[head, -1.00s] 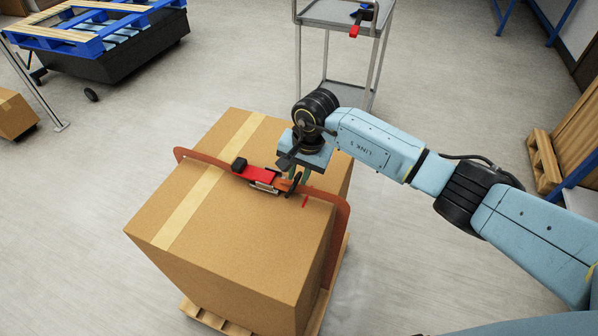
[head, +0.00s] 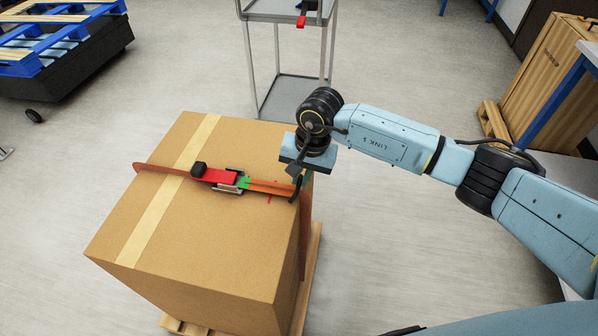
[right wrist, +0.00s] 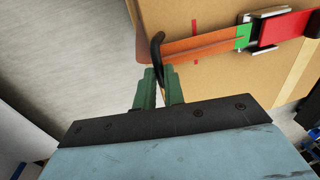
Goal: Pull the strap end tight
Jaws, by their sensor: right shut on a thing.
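An orange strap (head: 270,187) runs across the top of a cardboard box (head: 195,235) and down its right side. On it sits a red buckle (head: 214,176) with a black knob. A green mark (head: 244,183) on the strap shows just right of the buckle, apart from a red mark on the box (head: 269,199). My right gripper (head: 300,174) is at the box's right top edge. In the right wrist view its green fingers (right wrist: 158,90) are shut on the strap's black end (right wrist: 157,46), which bends up and over. My left gripper is out of view.
The box stands on a wooden pallet (head: 314,262). A grey metal cart (head: 290,92) with a red-ended tool stands behind it. Blue pallets (head: 62,30) are at the far left, and a wooden crate (head: 550,75) at the right. The floor beside the box is clear.

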